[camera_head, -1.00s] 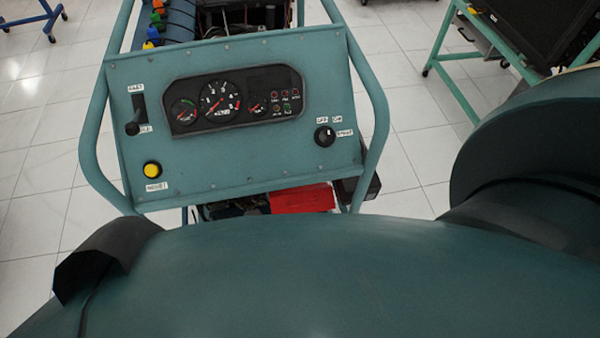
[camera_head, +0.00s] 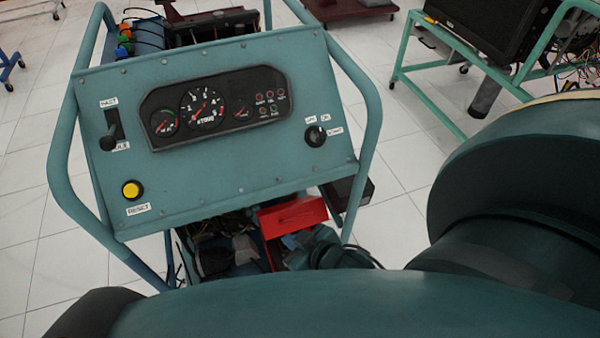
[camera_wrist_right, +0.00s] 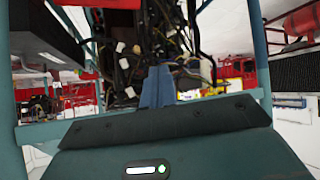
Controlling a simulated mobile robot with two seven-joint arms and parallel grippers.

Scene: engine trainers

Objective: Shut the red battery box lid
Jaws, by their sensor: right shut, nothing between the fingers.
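The red battery box lid (camera_head: 292,217) shows below the control panel in the head view. It looks raised and tilted, its broad face towards me. A narrow red edge of the box runs down below its left side; the rest of the box is mostly hidden by my arm and gripper. My right gripper (camera_head: 291,241) is just in front of the lid's lower part, shut and empty; I cannot tell whether it touches. In the right wrist view its blue fingers (camera_wrist_right: 157,86) are together. A red surface at the top edge there may be the lid. My left gripper is out of view.
The teal engine stand's control panel (camera_head: 220,130) hangs over the box, with tubular side rails close to my arm. Dark cables (camera_head: 210,245) lie left of the box. A black box (camera_head: 348,192) sits to its right. Another teal stand (camera_head: 440,95) is at the right.

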